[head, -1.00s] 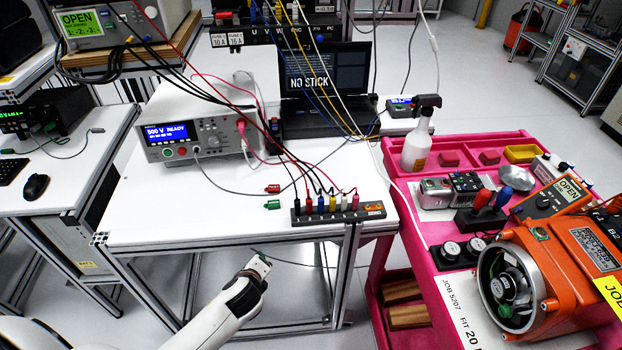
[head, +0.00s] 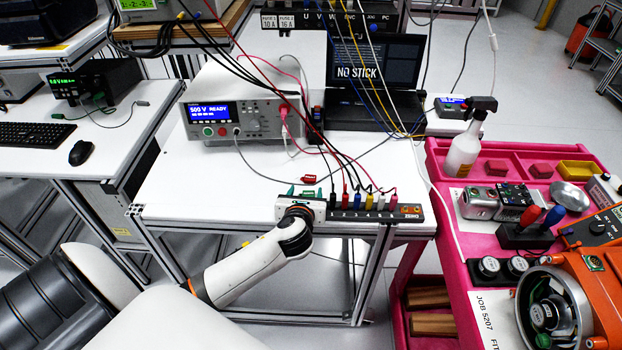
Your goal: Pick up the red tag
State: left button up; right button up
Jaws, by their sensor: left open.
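The red tag (head: 309,179) lies on the white bench top (head: 215,190), in front of the test instrument and behind the row of coloured plugs. My left gripper (head: 305,192) is open at the bench's front edge, just on the near side of the red tag and apart from it in the picture. Its height above the bench is hard to tell. The green tag near it is mostly hidden by the gripper. My right gripper is out of view.
A terminal strip with coloured plugs (head: 375,213) stands right of my left gripper. The instrument reading 500 V READY (head: 232,118) and its hanging cables are behind. A pink cart (head: 450,240) stands to the right. The bench left of the tag is clear.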

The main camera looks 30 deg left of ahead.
aim_at(310, 178)
pick_arm(q)
jog(key=x, duration=0.9)
jog(key=shift+w+f, duration=0.1)
jog(key=shift+f, duration=0.1)
jog(key=c, duration=1)
